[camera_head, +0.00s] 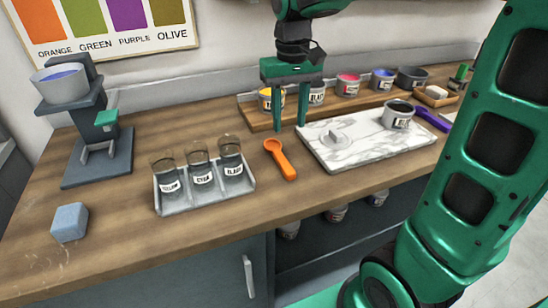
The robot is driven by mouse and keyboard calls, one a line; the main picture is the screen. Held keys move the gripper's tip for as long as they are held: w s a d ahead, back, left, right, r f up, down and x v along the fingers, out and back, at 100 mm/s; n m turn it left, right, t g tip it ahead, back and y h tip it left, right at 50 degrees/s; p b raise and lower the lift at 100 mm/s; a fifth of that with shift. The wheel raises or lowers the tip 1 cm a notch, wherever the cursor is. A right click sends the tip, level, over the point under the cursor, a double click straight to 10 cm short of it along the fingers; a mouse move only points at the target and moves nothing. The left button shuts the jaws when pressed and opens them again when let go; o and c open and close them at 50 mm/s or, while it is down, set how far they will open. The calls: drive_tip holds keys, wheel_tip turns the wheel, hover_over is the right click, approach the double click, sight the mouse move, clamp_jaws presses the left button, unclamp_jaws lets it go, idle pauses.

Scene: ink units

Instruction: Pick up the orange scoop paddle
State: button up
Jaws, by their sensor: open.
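The orange scoop paddle (283,161) lies flat on the wooden counter. Its round bowl end points to the back and its handle points toward the counter's front edge. It lies between the rack of glass jars and the marble slab. My gripper (289,128) hangs above the counter with its green fingers pointing down. The fingers are apart with nothing between them. In this view the fingertips appear just behind and to the right of the scoop's bowl. The exact height of the fingertips over the counter is hard to tell.
A white rack (207,201) with three labelled jars stands left of the scoop. A marble slab (378,157) with a grey tub (397,116) lies to the right. Several ink tubs stand on a wooden riser (262,120) behind. A grey-blue block (69,223) and a dispenser (97,163) stand further left.

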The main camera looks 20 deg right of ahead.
sight(279, 155)
drive_tip(key=f, duration=0.1)
drive_tip(key=a+f, duration=0.1)
drive_tip(key=f, duration=0.1)
drive_tip(key=w+f, duration=0.1)
drive_tip(key=shift+w+a+f, duration=0.1)
drive_tip(key=shift+a+f, duration=0.15)
drive_tip(key=shift+a, duration=0.15)
drive_tip(key=shift+f, duration=3.15)
drive_tip(key=shift+c, duration=0.6)
clamp_jaws()
